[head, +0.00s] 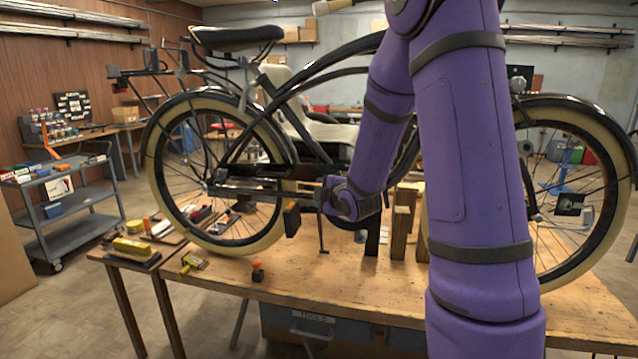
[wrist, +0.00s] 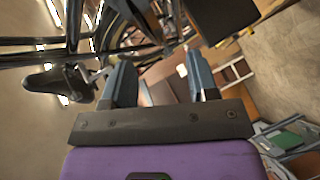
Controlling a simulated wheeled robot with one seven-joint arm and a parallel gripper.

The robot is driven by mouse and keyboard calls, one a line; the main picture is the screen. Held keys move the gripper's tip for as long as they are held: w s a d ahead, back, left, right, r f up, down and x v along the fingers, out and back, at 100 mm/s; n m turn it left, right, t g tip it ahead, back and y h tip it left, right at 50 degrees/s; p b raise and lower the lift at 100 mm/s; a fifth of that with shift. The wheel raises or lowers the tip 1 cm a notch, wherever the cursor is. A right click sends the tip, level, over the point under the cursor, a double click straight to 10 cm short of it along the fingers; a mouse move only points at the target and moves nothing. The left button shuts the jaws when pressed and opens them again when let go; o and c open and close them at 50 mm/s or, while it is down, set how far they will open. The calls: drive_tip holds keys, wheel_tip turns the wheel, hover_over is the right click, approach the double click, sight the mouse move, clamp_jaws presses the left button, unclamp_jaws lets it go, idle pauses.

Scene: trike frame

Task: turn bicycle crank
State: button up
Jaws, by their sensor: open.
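The black bicycle (head: 300,95) stands upright over a wooden workbench. Near its bottom, a dark pedal with orange ends (head: 291,219) shows just left of my wrist joint, and a thin dark bar hangs beside it. My arm covers much of the crank area, so the crank arm's angle is unclear. In the wrist view my gripper (wrist: 160,78) is open, its two blue-grey fingers apart with nothing between them. A dark block (wrist: 228,15), perhaps the pedal, lies beyond and right of the fingers.
The workbench (head: 345,285) carries wooden support blocks (head: 402,220), a yellow tool (head: 192,262) and a small orange-black item (head: 258,271). The rear wheel (head: 215,240) is close left of my wrist. A tool cart (head: 70,205) stands farther left, with open floor around it.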

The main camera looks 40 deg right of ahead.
drive_tip(key=s+a+r+m+g, duration=0.2)
drive_tip(key=s+a+r+m, duration=0.1)
drive_tip(key=s+a+r, duration=0.1)
drive_tip(key=shift+s+a+r+m+g, duration=0.35)
drive_tip(key=shift+s+r+m, duration=0.1)
drive_tip(key=shift+r, duration=0.35)
